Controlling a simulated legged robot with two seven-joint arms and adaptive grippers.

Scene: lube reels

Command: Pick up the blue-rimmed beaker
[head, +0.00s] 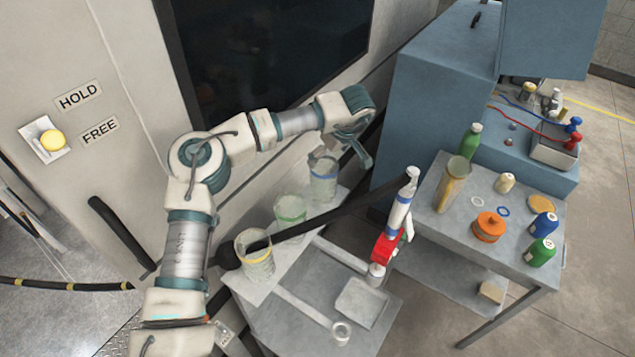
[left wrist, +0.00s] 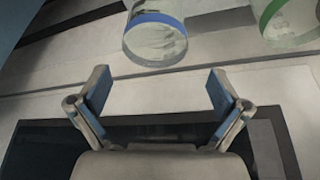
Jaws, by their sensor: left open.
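The blue-rimmed beaker (head: 323,182) is clear glass and stands at the far end of a row of beakers on a grey ledge. My left gripper (head: 357,150) is just above and beside it, partly overlapping its top edge in the head view. In the left wrist view the open, empty fingers of the left gripper (left wrist: 161,88) point towards the blue-rimmed beaker (left wrist: 155,42), which lies beyond the fingertips, with clear space between. My right gripper is not in view.
A green-rimmed beaker (head: 290,217) and a yellow-rimmed beaker (head: 254,255) stand nearer on the same ledge. A long black bar (head: 330,214) crosses in front of the beakers. A dark panel (head: 265,50) stands behind my arm.

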